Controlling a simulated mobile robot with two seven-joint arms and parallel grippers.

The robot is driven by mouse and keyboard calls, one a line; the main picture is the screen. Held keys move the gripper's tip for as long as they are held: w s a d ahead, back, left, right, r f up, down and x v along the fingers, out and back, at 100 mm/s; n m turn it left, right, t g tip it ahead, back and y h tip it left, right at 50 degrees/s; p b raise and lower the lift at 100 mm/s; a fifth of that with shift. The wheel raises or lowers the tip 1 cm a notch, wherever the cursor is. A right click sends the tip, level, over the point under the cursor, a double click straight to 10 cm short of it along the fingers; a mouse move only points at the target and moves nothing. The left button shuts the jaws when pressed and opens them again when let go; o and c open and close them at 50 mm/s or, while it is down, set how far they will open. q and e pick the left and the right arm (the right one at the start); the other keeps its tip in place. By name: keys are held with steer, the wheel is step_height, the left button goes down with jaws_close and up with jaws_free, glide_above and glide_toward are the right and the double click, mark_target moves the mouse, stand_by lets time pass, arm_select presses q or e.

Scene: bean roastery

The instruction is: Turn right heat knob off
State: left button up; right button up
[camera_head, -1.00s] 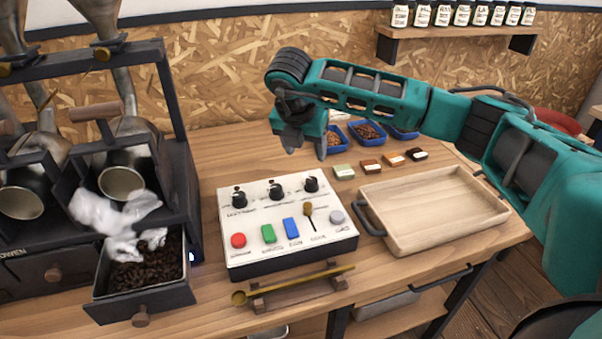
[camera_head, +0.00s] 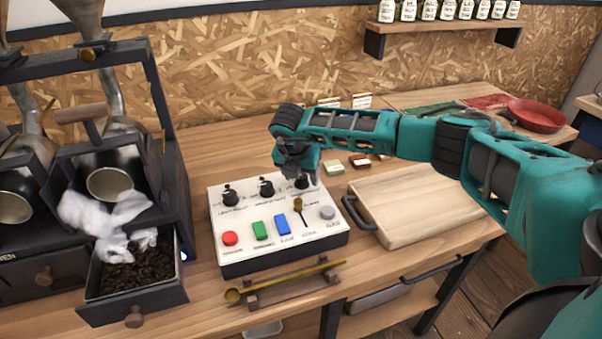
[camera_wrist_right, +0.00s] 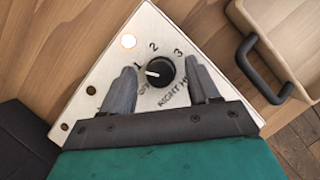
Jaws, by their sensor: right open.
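The right heat knob (camera_wrist_right: 160,71) is a round black knob with a white pointer mark, on the white control panel (camera_wrist_right: 95,75). Numbers 1, 2 and 3 and an OFF mark ring it. Its pointer faces left, around between 1 and OFF. My right gripper (camera_wrist_right: 160,66) is open, with one finger on each side of the knob and a gap on both sides. In the head view the right gripper (camera_head: 298,168) is just above the panel's back right corner and partly hides the knob (camera_head: 302,183). My left gripper is in neither view.
The left knob (camera_head: 230,198) and middle knob (camera_head: 266,187) stand beside it. A small lever (camera_head: 298,205) and coloured buttons are in front. A wooden tray (camera_head: 425,205) is on the right, the roaster with a bean drawer (camera_head: 135,305) on the left.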

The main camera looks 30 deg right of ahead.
steer(key=c, duration=1)
steer(key=shift+n, duration=0.3)
steer(key=n+b, duration=0.1)
steer(key=n+t+y, duration=0.1)
steer(key=shift+s+d+f+n+b, duration=0.1)
steer(key=shift+d+n+b, duration=0.05)
steer(key=shift+n+b, duration=0.25)
steer(key=n+y+b, duration=0.1)
steer(key=n, duration=0.2)
steer(key=shift+t+b, duration=0.3)
steer(key=shift+b, duration=0.1)
steer(key=shift+d+n+y+b, duration=0.15)
steer(key=shift+n+y+b, duration=0.85)
steer(key=shift+n, duration=1.8)
steer(key=o, duration=1)
